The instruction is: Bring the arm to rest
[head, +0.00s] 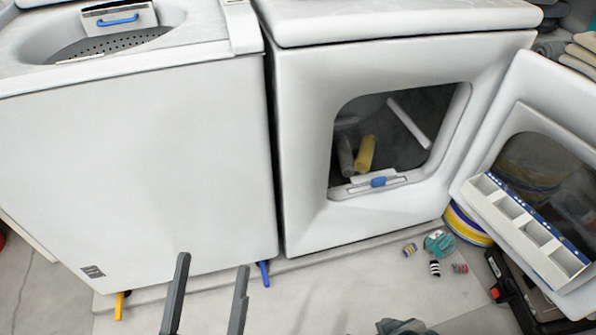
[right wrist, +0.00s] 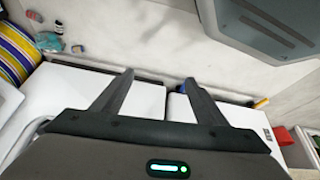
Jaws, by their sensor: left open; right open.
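A dark grey piece at the bottom edge of the head view is too cut off to tell.
A white dryer (head: 300,180) stands right of the washer; its door (head: 535,110) is open, with a compartment tray (head: 525,232) against it. Several small items, including a teal one (head: 438,243), lie on the floor near a striped round object (head: 467,226). Floor at front centre is clear.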

